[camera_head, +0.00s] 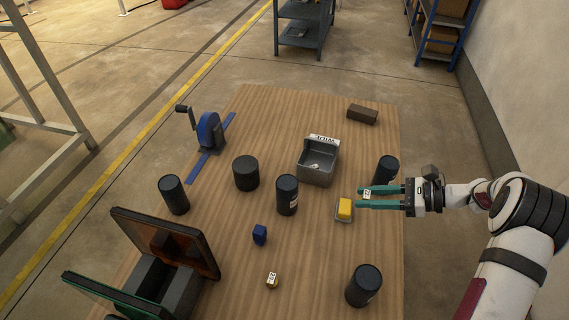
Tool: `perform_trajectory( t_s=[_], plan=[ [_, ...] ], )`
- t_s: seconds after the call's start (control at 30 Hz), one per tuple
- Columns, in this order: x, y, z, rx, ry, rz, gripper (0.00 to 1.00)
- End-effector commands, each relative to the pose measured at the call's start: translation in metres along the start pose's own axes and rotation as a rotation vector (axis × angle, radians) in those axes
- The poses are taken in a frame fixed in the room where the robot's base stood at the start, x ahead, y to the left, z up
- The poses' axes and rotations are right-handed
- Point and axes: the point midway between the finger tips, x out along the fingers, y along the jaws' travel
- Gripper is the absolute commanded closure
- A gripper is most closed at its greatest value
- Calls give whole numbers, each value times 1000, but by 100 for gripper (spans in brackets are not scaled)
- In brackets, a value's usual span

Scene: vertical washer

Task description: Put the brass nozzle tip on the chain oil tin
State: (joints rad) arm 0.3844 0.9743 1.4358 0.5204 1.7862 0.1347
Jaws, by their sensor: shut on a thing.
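My gripper (364,197) has two teal fingers and reaches in from the right. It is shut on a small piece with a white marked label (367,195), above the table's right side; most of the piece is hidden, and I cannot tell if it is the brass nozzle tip. Another small brass-coloured piece with a white label (272,280) sits near the front middle. Several dark cylindrical tins stand on the table: one behind my gripper (387,168), one in the middle (287,195), one at front right (364,286). I cannot read which is the chain oil tin.
More dark cylinders stand left (173,195) and centre-left (246,174). A yellow block on a pale base (344,209) lies just left of my gripper. A grey bin (318,170), blue block (259,235), brown block (362,114), blue crank tool (208,132) and framed stand (165,255) are also there.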

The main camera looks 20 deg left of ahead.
Motion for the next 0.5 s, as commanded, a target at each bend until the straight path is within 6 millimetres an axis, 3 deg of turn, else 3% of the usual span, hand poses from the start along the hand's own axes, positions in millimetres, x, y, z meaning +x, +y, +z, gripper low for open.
perform_trajectory(
  t_s=[0.1, 0.27, 0.4, 0.5],
  plan=[
    [47, -35, 39, 39, 1, -103, 100],
    [108, -72, 93, 125, -1, -303, 100],
    [148, -84, 125, 200, 0, -473, 100],
    [166, -84, 136, 236, 1, -560, 100]
  ],
)
